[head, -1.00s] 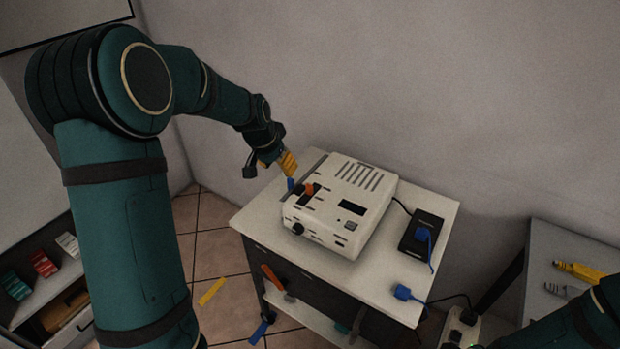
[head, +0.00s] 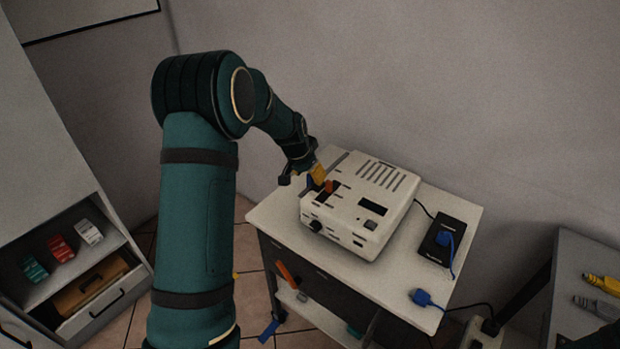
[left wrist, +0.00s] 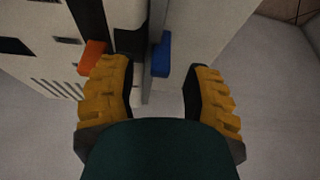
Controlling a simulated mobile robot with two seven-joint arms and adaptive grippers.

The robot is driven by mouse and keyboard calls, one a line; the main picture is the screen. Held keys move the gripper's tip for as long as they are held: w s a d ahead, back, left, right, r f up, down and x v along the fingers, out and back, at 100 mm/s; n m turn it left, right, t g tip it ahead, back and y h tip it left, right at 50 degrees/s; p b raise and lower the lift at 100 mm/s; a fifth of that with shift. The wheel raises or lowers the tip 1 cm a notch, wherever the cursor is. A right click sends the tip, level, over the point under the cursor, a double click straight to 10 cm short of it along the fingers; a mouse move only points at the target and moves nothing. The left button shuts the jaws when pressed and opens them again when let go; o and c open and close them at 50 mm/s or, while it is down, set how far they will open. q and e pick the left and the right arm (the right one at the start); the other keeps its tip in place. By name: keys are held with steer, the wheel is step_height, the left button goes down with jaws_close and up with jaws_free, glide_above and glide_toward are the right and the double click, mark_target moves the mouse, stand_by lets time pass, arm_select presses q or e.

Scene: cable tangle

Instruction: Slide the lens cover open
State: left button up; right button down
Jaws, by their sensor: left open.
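I cannot tell which one belongs to the lens cover. My left gripper (head: 318,176) is open at these tabs. In the left wrist view, its yellow fingers (left wrist: 155,75) are apart, with the blue tab (left wrist: 161,54) between them. The orange tab (left wrist: 92,57) is close to the left finger; I cannot tell whether they touch. My right gripper is not in view.
A grey table (head: 580,260) stands at right, a shelf cabinet (head: 75,240) at left. A wall rises behind.

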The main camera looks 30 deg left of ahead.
arm_select(q)
steer(key=shift+x, duration=0.75)
jaws_close()
